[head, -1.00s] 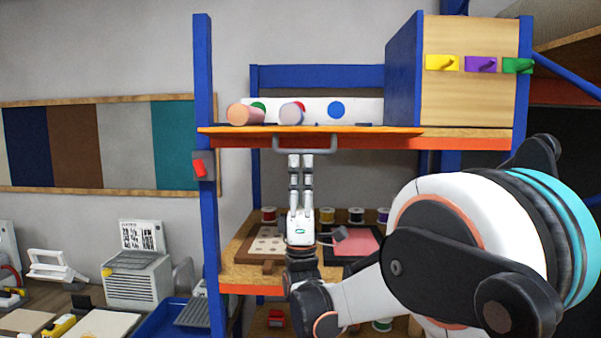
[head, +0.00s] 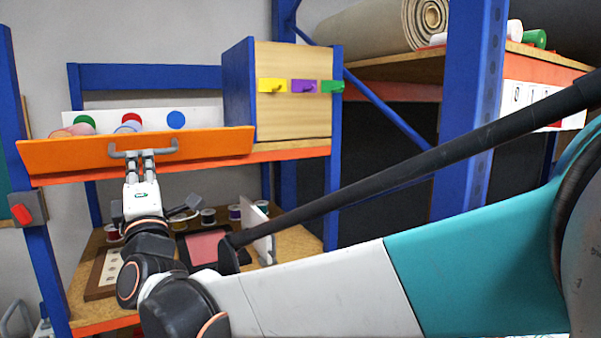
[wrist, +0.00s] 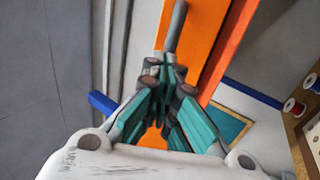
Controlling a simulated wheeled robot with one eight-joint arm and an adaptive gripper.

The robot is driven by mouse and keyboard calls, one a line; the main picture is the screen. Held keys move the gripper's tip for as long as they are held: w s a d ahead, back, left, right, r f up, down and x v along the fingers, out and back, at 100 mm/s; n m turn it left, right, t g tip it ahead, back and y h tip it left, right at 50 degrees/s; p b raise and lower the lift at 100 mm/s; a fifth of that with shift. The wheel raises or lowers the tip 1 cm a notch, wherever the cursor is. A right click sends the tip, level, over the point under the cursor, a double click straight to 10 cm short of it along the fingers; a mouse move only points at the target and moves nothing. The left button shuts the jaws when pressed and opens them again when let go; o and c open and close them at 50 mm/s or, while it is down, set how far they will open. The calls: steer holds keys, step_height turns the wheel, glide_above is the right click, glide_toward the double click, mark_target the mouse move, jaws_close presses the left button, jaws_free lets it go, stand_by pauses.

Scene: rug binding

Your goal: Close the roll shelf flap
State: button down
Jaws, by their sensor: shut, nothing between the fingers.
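The roll shelf flap (head: 215,143) is an orange panel along the front of the upper shelf bay. It stands tilted, its front face turned toward me, with roll ends partly visible above its top edge. A grey bar handle (head: 172,146) is on its face. My gripper (head: 141,157) is shut, with its fingertips at the handle from below; nothing shows between them. In the wrist view the fingertips (wrist: 170,68) are at the end of the handle (wrist: 176,25) against the orange flap (wrist: 208,45). Whether they touch it is unclear.
A wooden box with yellow, purple and green hooks (head: 291,110) stands right of the flap. Blue posts (head: 38,270) frame the shelf. The lower shelf (head: 300,237) holds spools, a pink pad and boards. A rolled rug (head: 385,27) lies on the right rack.

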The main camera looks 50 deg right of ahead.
mark_target(141, 144)
steer(key=shift+w+d+r+h+p, duration=0.15)
steer(key=shift+w+d+r+p, duration=0.2)
steer(key=shift+r, duration=0.45)
steer(key=shift+w+d+r+h+p, duration=0.15)
steer(key=shift+w+r+p, duration=0.3)
steer(key=shift+r, duration=0.35)
stand_by(0.9)
